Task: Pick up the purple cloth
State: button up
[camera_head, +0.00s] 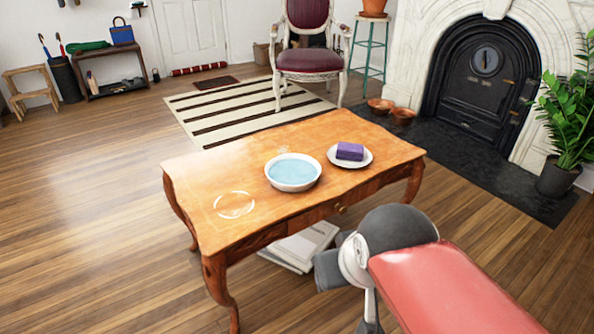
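The purple cloth (350,151) looks like a small folded block and lies on a white plate (364,162) on the wooden table (235,180), toward its right end. My arm reaches in from the lower right, in front of the table and below the cloth in the picture, apart from it. Its grey and red links show, but I cannot make out any gripper fingers. Nothing covers the cloth.
A white bowl of bluish water (293,186) stands left of the plate. A pale ring mark (234,205) is on the tabletop. Papers (301,246) lie beneath the table. A chair (309,62) and fireplace (480,75) are behind. The floor at left is clear.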

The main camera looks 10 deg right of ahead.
aim_at(349, 151)
jog(key=i+l, duration=0.2)
jog(key=i, duration=0.2)
jog(key=i+l, duration=0.2)
jog(key=i, duration=0.2)
jog(key=i+l, duration=0.2)
jog(key=i, duration=0.25)
